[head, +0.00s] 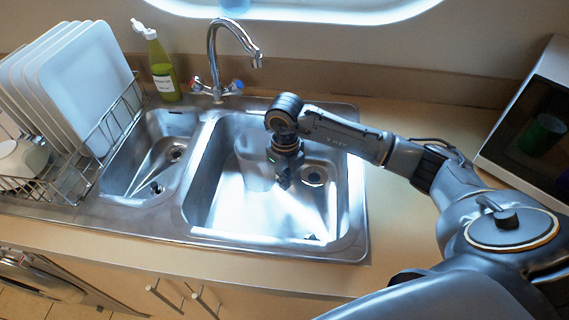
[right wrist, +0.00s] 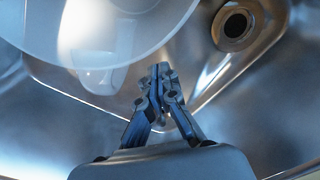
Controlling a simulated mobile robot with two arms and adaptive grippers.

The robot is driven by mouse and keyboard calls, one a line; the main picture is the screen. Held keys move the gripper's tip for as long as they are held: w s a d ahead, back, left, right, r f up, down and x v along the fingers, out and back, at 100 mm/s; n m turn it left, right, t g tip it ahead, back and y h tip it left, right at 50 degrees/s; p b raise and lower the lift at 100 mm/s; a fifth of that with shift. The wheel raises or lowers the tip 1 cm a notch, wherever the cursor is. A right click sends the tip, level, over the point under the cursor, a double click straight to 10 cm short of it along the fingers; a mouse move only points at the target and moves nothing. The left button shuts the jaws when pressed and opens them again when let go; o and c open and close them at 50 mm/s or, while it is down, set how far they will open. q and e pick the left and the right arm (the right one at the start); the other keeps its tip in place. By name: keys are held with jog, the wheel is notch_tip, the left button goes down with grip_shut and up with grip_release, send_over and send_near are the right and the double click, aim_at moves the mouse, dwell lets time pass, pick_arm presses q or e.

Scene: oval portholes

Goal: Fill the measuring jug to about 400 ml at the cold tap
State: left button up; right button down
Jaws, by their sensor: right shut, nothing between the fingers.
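A clear measuring jug (head: 252,168) stands in the large sink basin (head: 210,215), partly behind my right gripper. Its pale round shape also fills the upper left of the right wrist view (right wrist: 95,30). I cannot make out a water level or markings. The chrome tap (head: 213,60) stands behind the sink, its spout over the basin's back edge, with a red-marked knob (head: 196,82) at left and a blue-marked knob (head: 237,86) at right. I see no water running. My right gripper (head: 283,184) points down into the basin beside the jug, fingers shut (right wrist: 162,75) and empty. My left gripper is out of view.
A small basin (head: 125,180) lies to the left, with a rack of white plates (head: 85,75) beyond it. A green bottle (head: 162,70) stands behind. A microwave-like box (head: 530,120) is at right. The counter (head: 395,235) right of the sink is clear. The drain (head: 314,177) shows right of the gripper.

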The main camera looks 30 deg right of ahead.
jog(key=w, duration=0.1)
jog(key=w+f+p, duration=0.1)
jog(key=shift+w+a+f, duration=0.15)
jog(key=shift+w+a, duration=0.2)
jog(key=shift+a, duration=0.05)
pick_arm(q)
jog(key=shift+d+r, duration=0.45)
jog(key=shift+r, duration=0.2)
pick_arm(e)
jog(key=shift+w+a+f, duration=0.1)
jog(key=shift+w, duration=0.5)
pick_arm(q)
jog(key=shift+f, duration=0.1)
